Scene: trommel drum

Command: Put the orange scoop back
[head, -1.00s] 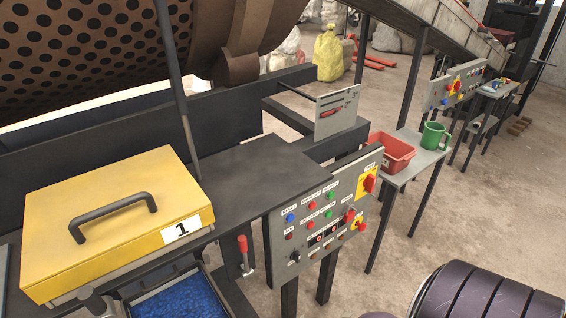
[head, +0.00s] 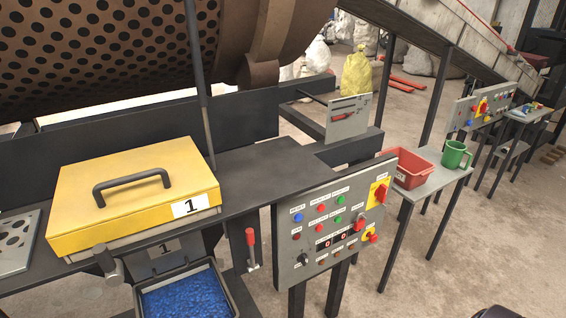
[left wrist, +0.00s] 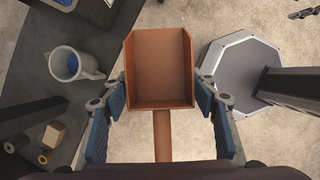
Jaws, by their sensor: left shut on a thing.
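The orange scoop (left wrist: 160,68) is in the left wrist view, with its square open pan upward and empty. Its handle (left wrist: 163,130) runs back between the fingers of my left gripper (left wrist: 163,112), which is shut on the scoop. The floor and a dark surface show below it.
A yellow lid marked 1 (head: 130,190) lies on the dark bench, above a bin of blue pellets (head: 185,298). A control panel (head: 330,235) stands right. A side table holds a red bin (head: 412,168) and green mug (head: 456,155). A pale jug (left wrist: 75,65) stands beside the scoop.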

